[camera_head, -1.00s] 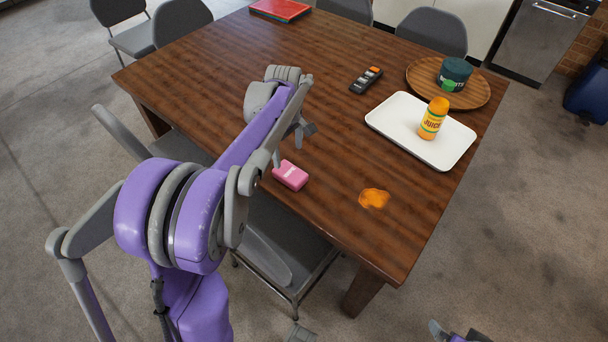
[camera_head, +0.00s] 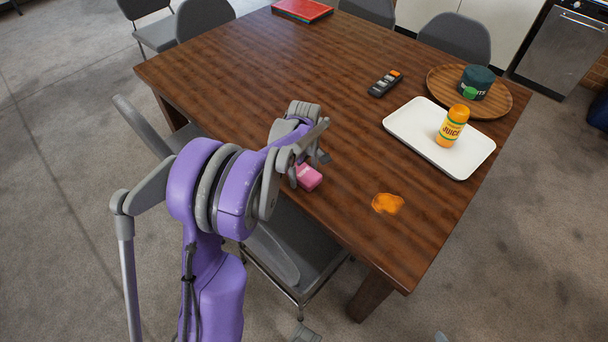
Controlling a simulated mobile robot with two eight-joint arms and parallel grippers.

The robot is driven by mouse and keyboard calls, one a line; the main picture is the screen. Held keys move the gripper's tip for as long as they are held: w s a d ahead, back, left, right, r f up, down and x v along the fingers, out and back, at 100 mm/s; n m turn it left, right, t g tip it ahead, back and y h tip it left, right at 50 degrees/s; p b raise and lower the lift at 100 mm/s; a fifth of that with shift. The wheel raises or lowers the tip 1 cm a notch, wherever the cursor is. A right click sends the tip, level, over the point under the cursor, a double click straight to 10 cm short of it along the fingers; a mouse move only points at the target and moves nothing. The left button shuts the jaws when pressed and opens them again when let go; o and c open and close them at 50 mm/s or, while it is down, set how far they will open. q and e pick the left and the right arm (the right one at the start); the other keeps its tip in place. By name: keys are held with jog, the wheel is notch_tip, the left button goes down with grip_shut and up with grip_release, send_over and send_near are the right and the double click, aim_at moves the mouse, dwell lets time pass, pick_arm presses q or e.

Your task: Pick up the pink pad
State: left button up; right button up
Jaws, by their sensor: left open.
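The pink pad (camera_head: 310,178) lies on the wooden table (camera_head: 260,75) near its front edge. My left gripper (camera_head: 308,172) is over the pad, its fingers pointing down. One finger shows at the pad's left side and the other at its far right. The jaws are open, and I cannot tell whether they touch the pad. My forearm hides part of the gripper and the pad's far left part. My right gripper is not clearly in view.
A white tray (camera_head: 403,119) holds an orange juice bottle (camera_head: 453,126). A remote (camera_head: 385,83) and a round wooden tray (camera_head: 500,105) with a dark green tin (camera_head: 475,82) are farther back. Grey chairs surround the table.

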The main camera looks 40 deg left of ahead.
aim_at(304, 172)
pick_arm(q)
jog(key=c, duration=1.2)
notch_tip(304, 172, up, 10)
jog(key=shift+r+p, duration=0.1)
jog(key=shift+p, duration=0.25)
jog(key=shift+c, duration=0.2)
jog(key=o, duration=0.8)
jog(key=c, duration=0.6)
jog(key=shift+c, duration=0.2)
